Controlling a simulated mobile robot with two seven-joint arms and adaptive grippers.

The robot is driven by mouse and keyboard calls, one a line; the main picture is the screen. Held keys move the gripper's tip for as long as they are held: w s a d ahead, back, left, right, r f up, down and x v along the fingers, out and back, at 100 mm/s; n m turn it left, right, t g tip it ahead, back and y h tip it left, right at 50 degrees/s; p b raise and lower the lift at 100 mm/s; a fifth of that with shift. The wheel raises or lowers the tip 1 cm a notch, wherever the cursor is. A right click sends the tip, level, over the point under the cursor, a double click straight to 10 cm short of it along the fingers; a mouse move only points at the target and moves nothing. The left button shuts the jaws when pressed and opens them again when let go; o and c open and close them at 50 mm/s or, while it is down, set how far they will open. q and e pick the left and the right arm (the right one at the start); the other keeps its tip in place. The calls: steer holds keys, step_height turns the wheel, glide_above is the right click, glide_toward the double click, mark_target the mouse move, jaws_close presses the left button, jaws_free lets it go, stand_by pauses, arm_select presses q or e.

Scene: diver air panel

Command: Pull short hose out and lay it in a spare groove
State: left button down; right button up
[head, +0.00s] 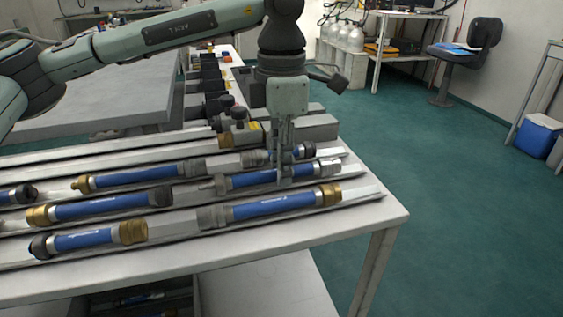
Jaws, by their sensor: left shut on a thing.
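Several short blue hoses with metal or black end couplings lie in parallel pale grooves on the table. My left gripper (286,178) reaches down from above and is shut on the right-hand blue hose of the middle row (250,181). This hose has a grey coupling at its left end and a silver one at its right. It appears low, at about groove level; whether it is clear of its groove I cannot tell. The fingers hide part of it. In front lies a blue hose with a brass right end (270,207). My right gripper is not in view.
Other blue hoses lie to the left in the back row (130,178), middle row (100,207) and front row (85,240). A pale groove strip (100,153) behind looks mostly bare. Dark valve blocks (212,85) stand behind. The table (380,212) ends at the right.

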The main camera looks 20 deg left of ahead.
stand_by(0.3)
arm_select(q)
steer(key=c, duration=1.4)
jaws_free()
steer(key=shift+o, duration=0.2)
